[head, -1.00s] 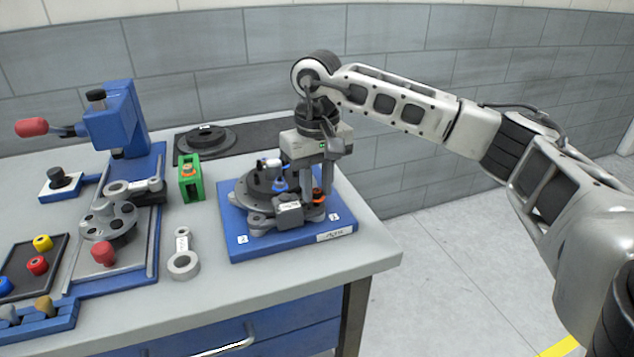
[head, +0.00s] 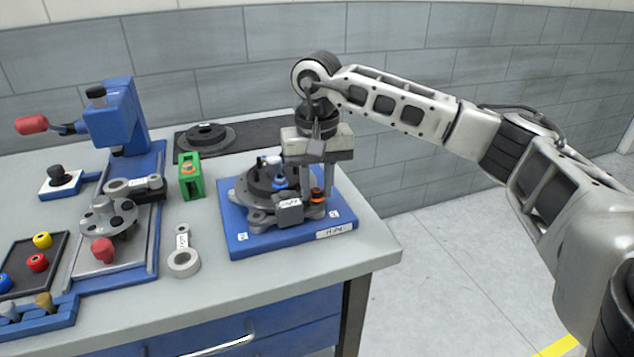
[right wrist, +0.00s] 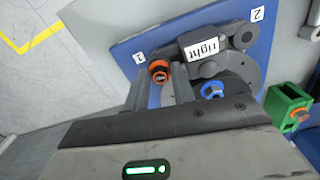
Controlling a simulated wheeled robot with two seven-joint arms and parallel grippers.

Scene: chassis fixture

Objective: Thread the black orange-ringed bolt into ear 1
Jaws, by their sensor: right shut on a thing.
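The black orange-ringed bolt (head: 317,195) is upright at the right side of the grey chassis fixture (head: 256,217), by the label 1 on the blue base plate (head: 285,238). It also shows in the right wrist view (right wrist: 159,71), between the two fingers. My right gripper (head: 317,190) points straight down there and is shut on the bolt. Ear 1 is mostly hidden under the bolt and fingers, so how deep the bolt sits cannot be told. My left gripper is not in view.
A blue-ringed bolt (head: 279,183) stands close on the fixture, left of my fingers. A green holder (head: 190,177), a grey link (head: 183,257) and a blue press (head: 118,125) stand to the left. The table's right edge is close to the base plate.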

